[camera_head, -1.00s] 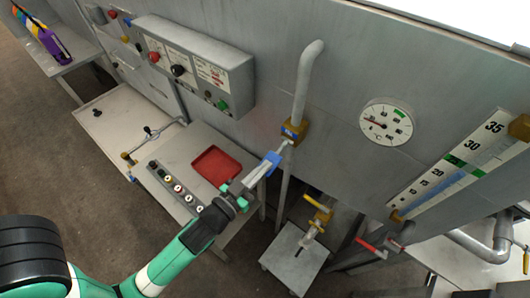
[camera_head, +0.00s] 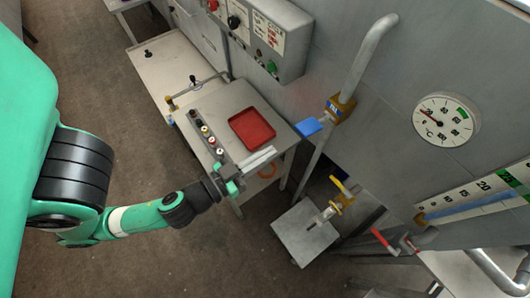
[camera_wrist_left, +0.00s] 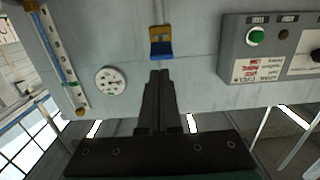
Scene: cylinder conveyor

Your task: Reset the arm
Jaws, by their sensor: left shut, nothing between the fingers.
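My left gripper (camera_head: 258,158) is shut and empty. In the head view it shows in front of the small side table, below a red tray, apart from the blue-handled valve (camera_head: 310,126) on the wall pipe. In the left wrist view its two dark fingers (camera_wrist_left: 159,74) lie together, pointing at the wall, with the blue and yellow valve (camera_wrist_left: 161,48) just beyond the tips in the picture. My left arm reaches in from the left in the head view. My right gripper is not in view.
The side table holds the red tray (camera_head: 252,129) and a strip of buttons (camera_head: 206,134). A lower stand (camera_head: 303,232) sits under a yellow-handled tap (camera_head: 341,195). A red lever (camera_head: 383,240), a dial gauge (camera_head: 446,119) and a control box (camera_head: 262,35) are on the right and above.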

